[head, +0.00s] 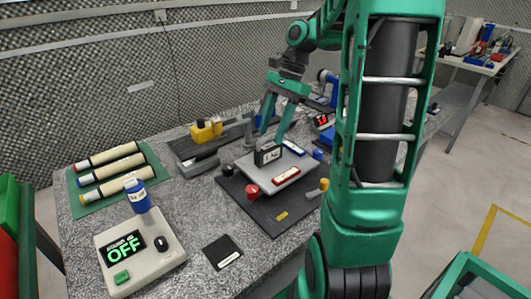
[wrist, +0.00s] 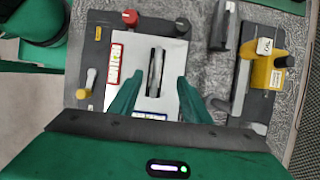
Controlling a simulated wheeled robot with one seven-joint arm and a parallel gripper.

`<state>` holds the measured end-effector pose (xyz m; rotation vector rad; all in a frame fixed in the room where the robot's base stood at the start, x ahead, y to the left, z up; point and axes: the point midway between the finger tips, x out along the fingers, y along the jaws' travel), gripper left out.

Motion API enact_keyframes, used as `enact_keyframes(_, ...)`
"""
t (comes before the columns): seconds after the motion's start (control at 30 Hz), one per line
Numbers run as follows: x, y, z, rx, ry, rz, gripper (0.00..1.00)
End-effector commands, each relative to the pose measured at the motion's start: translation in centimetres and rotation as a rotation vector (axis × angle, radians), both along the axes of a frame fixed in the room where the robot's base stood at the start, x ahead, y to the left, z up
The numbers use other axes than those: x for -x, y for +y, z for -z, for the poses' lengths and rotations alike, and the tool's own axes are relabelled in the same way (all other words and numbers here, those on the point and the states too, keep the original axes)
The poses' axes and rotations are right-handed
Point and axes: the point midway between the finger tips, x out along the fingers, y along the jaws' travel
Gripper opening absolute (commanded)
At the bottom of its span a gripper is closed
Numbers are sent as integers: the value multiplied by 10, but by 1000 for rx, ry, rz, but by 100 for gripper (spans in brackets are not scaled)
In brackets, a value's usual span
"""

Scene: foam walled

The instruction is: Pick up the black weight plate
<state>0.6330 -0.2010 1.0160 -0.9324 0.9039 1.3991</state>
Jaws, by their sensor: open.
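The black weight plate appears to be the dark upright piece (head: 268,154) with a pale label, standing on a light grey platform (head: 248,172). In the wrist view it shows edge-on as a thin dark upright shape (wrist: 155,72) on the white-grey surface. My gripper (head: 271,136) is open above it, with the green fingers pointing down. In the wrist view the fingers of my gripper (wrist: 158,84) lie on either side of the plate, with a gap on each side. I cannot tell how far the fingertips are above the platform.
The platform sits on a dark base with a red knob (head: 252,192) and a yellow-handled lever (head: 322,186). A yellow-topped device (head: 206,131) stands behind left.

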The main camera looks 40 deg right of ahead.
Motion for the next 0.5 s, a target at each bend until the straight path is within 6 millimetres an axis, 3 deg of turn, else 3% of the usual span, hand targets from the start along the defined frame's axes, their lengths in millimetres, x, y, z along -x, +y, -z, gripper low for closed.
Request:
enact_keyframes(0.17, 2, 5, 10, 0, 1, -2, 44)
enact_keyframes(0.5, 8, 20, 48, 0, 1, -2, 44)
